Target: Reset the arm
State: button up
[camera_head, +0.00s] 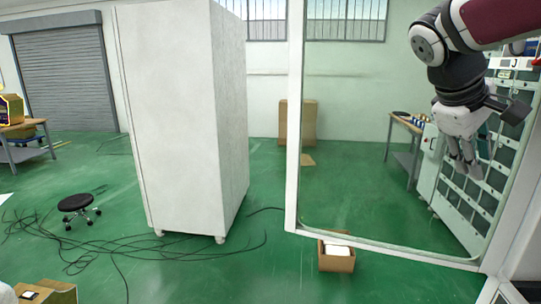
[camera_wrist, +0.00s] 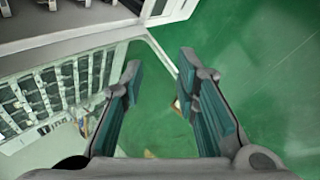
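My gripper (camera_head: 466,158) hangs at the upper right of the head view, pointing down, with my arm coming in from the right edge. In the wrist view my gripper (camera_wrist: 159,72) has its two teal-padded fingers well apart. Nothing is between them but green floor and part of a glass pane. No held object shows in either view.
A white-framed glass door (camera_head: 291,150) stands near my gripper. A vending machine with slotted rows (camera_head: 470,200) is at the right. A tall white cabinet (camera_head: 172,120) stands left of centre. A cardboard box (camera_head: 336,262), a stool (camera_head: 77,203) and loose cables are on the floor.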

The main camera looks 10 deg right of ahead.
jog(key=s+a+f+m+t+y, duration=0.1)
jog(key=s+a+f+y, duration=0.1)
jog(key=a, duration=0.5)
jog(key=s+a+f+m+t+y, duration=0.1)
jog(key=s+a+f+y, duration=0.1)
jog(key=s+a+f, duration=0.3)
jog(key=s+a+f+t+y, duration=0.1)
jog(key=s+a+f+y, duration=0.2)
jog(key=s+a, duration=0.4)
jog(key=a+f, duration=0.1)
jog(key=a, duration=0.1)
jog(key=shift+s+a+m+t, duration=0.15)
jog(key=shift+a+m+t, duration=0.25)
